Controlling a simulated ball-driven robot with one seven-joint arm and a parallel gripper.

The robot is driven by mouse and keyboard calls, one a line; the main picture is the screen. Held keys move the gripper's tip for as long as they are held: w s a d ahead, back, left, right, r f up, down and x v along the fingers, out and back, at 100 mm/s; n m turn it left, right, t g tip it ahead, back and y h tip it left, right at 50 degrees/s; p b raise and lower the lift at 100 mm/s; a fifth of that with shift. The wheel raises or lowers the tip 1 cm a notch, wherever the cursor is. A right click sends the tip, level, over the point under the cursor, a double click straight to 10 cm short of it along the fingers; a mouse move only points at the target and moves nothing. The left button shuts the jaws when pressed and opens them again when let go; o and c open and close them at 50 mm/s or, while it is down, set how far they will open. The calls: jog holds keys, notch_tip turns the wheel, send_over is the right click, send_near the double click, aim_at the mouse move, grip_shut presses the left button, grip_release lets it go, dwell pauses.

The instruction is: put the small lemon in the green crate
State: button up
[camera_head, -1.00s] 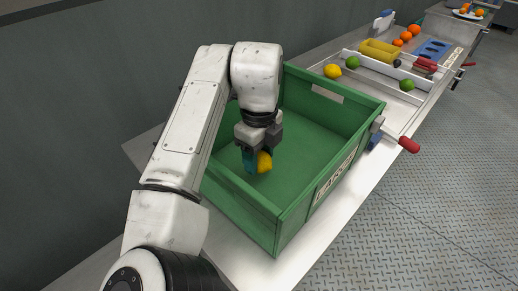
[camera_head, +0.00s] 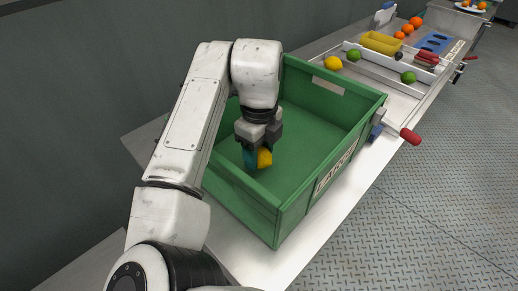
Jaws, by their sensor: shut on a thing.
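The small lemon (camera_head: 265,158) is yellow and partly hidden by the teal fingers of my gripper (camera_head: 257,157). My gripper is shut on it. It points down inside the green crate (camera_head: 278,215), within the walls as seen from above. I cannot tell whether the lemon touches the crate floor. The crate is open-topped, has a label on its front right side, and its visible floor is bare. My white arm covers part of its left side.
Right of the crate is a tray (camera_head: 397,94) with a second lemon (camera_head: 333,63) and two limes (camera_head: 354,55). Red handles (camera_head: 410,136) stick out on the right. Behind are yellow (camera_head: 381,42) and blue (camera_head: 434,43) holders and several oranges (camera_head: 408,29). A wall stands at the left.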

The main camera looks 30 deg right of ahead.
jog(key=shift+f+b, duration=0.5)
jog(key=shift+f, duration=0.8)
jog(key=o, duration=1.1)
jog(key=shift+o, duration=0.2)
notch_tip(320, 180, up, 11)
jog(key=shift+f, duration=0.1)
